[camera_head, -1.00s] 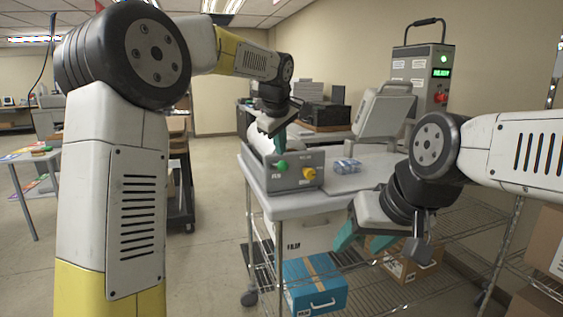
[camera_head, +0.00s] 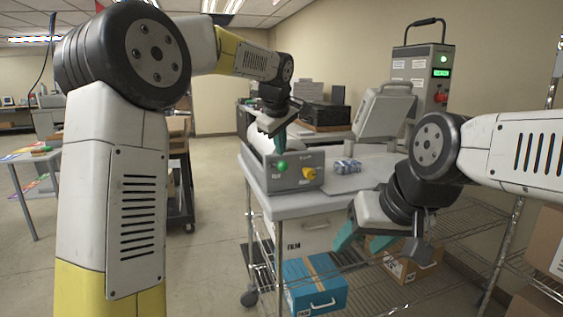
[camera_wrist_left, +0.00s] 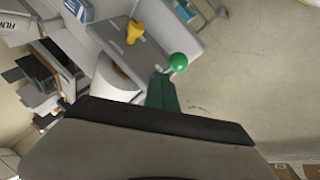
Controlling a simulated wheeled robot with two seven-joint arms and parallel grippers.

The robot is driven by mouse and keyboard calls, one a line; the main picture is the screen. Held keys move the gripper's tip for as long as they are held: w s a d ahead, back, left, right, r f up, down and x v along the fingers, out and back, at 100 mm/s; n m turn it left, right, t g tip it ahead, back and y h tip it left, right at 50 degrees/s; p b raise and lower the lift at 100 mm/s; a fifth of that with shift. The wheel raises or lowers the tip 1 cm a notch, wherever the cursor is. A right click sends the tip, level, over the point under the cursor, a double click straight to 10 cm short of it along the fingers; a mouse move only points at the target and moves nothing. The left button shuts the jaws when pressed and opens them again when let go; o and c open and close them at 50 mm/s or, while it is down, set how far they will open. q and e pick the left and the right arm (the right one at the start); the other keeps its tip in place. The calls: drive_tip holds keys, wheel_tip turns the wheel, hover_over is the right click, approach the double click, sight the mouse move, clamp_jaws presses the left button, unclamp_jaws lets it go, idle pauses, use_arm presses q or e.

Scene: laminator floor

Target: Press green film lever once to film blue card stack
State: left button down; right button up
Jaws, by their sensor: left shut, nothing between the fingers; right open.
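The grey control box (camera_head: 300,172) stands on the left end of the cart top, with a green lever knob (camera_head: 281,166) and a yellow knob (camera_head: 309,173) on its front. My left gripper (camera_head: 279,140) is shut and empty just above and behind the green knob. In the left wrist view the fingertips (camera_wrist_left: 162,82) are close beside the green knob (camera_wrist_left: 178,62); contact cannot be told. The blue card stack (camera_head: 347,166) lies on the cart to the right of the box. My right gripper (camera_head: 368,240) is open and empty in front of the cart's right side.
The white cart top (camera_head: 318,201) has some bare room around the card stack. A grey machine (camera_head: 386,112) with a raised lid is behind, with a panel tower (camera_head: 422,75) showing green lights. A blue box (camera_head: 312,285) sits on the lower shelf.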

idle(0.7)
use_arm(q)
drive_tip(key=shift+s+f, duration=0.1)
drive_tip(key=shift+f, duration=0.3)
drive_tip(key=shift+s+d+f, duration=0.1)
drive_tip(key=shift+s+f, duration=0.05)
drive_tip(key=shift+f, duration=0.45)
drive_tip(key=shift+s+f, duration=0.15)
drive_tip(key=shift+f, duration=0.4)
idle(1.1)
idle(0.4)
drive_tip(key=shift+w+r, duration=0.2)
drive_tip(key=shift+r, duration=0.6)
drive_tip(key=shift+w+r, duration=0.2)
drive_tip(key=shift+r, duration=0.55)
drive_tip(key=shift+r, duration=0.1)
drive_tip(key=r, duration=0.1)
drive_tip(key=w+r, duration=0.1)
drive_tip(key=r, duration=0.2)
drive_tip(key=shift+w+a+r, duration=0.15)
drive_tip(key=shift+a+r, duration=0.15)
drive_tip(key=shift+a, duration=0.05)
